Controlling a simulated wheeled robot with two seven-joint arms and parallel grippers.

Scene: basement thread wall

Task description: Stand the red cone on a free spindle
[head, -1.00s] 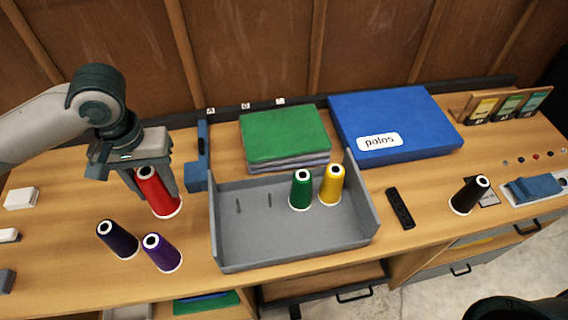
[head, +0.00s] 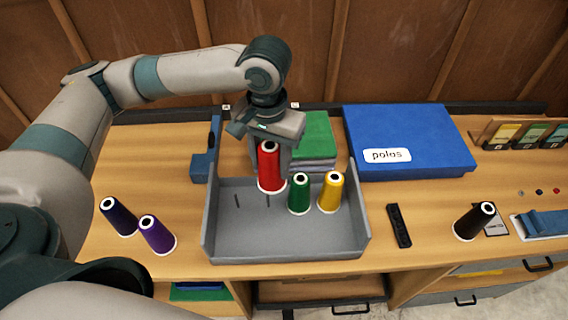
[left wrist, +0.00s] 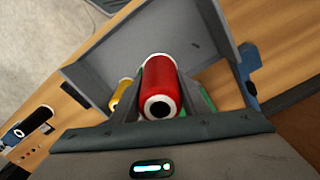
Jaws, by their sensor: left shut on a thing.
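The red cone (head: 269,167) is upright in my left gripper (head: 271,160), which is shut on it over the back part of the grey tray (head: 290,249). It also shows between the fingers in the left wrist view (left wrist: 160,85). Two bare spindles, a left one (head: 237,201) and a right one (head: 266,200), stand in the left half of the tray. A green cone (head: 299,194) and a yellow cone (head: 331,192) stand in the right half. I cannot tell how high the red cone's base is above the tray floor. My right gripper is not in view.
A dark cone (head: 119,217) and a purple cone (head: 157,235) stand on the table left of the tray. A black cone (head: 473,221) stands at the right. A blue box (head: 405,135) and green folded cloth (head: 319,134) lie behind the tray. A black remote-like object (head: 399,226) lies right of it.

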